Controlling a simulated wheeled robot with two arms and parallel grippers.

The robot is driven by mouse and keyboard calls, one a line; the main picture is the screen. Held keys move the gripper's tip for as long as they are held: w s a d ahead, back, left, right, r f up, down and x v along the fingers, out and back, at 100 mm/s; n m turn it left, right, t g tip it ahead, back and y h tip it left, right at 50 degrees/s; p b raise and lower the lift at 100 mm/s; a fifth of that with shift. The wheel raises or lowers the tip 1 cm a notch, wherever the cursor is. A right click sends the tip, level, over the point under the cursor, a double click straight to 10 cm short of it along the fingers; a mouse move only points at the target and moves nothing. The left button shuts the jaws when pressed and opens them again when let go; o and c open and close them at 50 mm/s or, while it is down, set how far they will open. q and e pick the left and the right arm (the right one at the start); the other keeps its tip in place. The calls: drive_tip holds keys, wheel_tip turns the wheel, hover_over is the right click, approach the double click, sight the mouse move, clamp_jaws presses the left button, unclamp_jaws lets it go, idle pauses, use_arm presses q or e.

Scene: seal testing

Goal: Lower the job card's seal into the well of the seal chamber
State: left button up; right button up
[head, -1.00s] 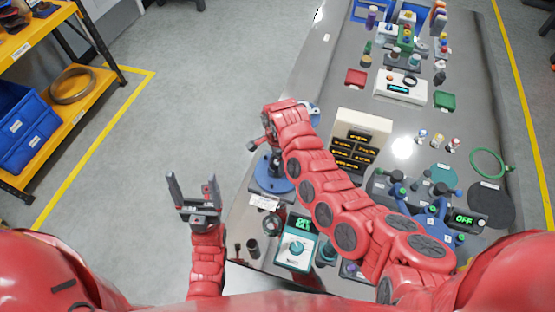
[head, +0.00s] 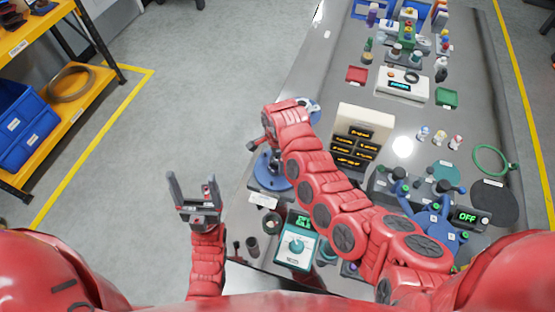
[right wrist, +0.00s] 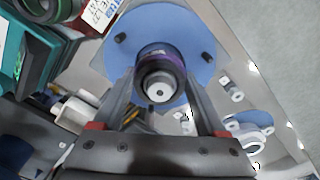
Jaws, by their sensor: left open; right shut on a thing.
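My right gripper (right wrist: 162,82) is shut on the seal (right wrist: 159,88), a dark round part with a purple band and a pale centre. In the right wrist view the seal is over the blue round seal chamber (right wrist: 118,52), which has dark studs. The seal hides the chamber's middle, so I cannot tell whether it is in the well. In the head view the blue chamber base (head: 264,183) is at the table's left edge, partly hidden by my right arm. My left gripper (head: 194,190) is open and empty, left of the table.
A cream block (head: 361,115) with several orange-lit panels stands right of my right arm. A teal-framed device (head: 296,250) with a dial is near the front edge. A blue multi-armed fixture (head: 432,222) stands at right. A yellow shelf (head: 80,110) is at far left.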

drive_tip(key=shift+f, duration=0.1)
idle(0.3)
drive_tip(key=shift+f+b, duration=0.55)
drive_tip(key=shift+b, duration=0.15)
drive_tip(key=shift+f+b, duration=0.45)
drive_tip(key=shift+f, duration=0.05)
drive_tip(key=o, duration=1.5)
drive_tip(key=shift+r+p, duration=0.65)
drive_tip(key=shift+r, duration=0.65)
drive_tip(key=shift+r+p, duration=0.45)
drive_tip(key=shift+r, duration=0.75)
